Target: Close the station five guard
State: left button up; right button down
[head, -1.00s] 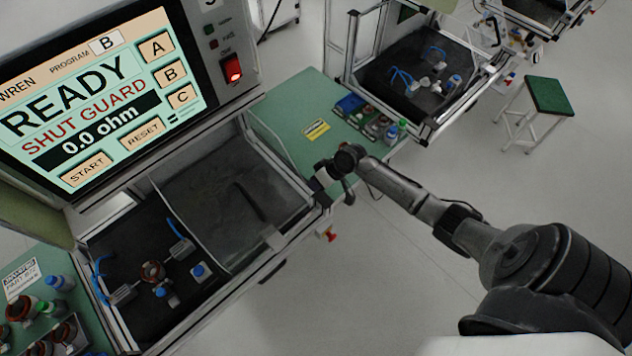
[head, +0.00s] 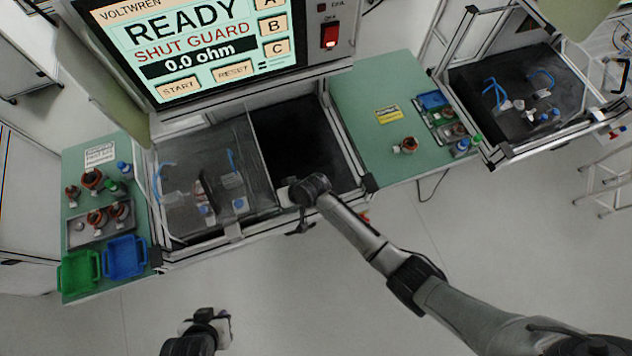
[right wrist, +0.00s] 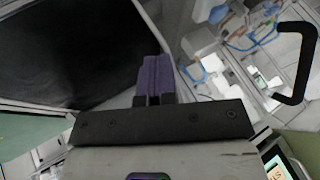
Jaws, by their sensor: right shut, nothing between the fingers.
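The station five guard (head: 225,155) is a clear sliding panel with a dark upright handle (head: 207,190). It covers the left half of the bay, over the fixture and its blue-wired parts. The right half is an open dark well (head: 295,135). My right gripper (head: 290,195) is at the guard's right edge. In the right wrist view its purple fingers (right wrist: 154,80) are shut and empty beside that edge; contact is unclear. The black handle (right wrist: 297,62) stands apart at right. My left gripper (head: 206,322) is low in the head view, away from the bay; its jaw state is unclear.
The tester screen (head: 190,45) reads READY, SHUT GUARD, 0.0 ohm. Green benches (head: 350,90) flank the bay, with a blue bin (head: 125,258) and green bin (head: 80,272) at left. Another bay (head: 515,85) stands at right. Open floor lies in front.

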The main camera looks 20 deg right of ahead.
aim_at(264, 201)
jog(key=a, duration=0.6)
jog(key=shift+s, duration=0.2)
pick_arm(q)
jog(key=shift+s+a, duration=0.1)
jog(key=shift+f, duration=0.1)
pick_arm(e)
jog(key=shift+a, duration=0.1)
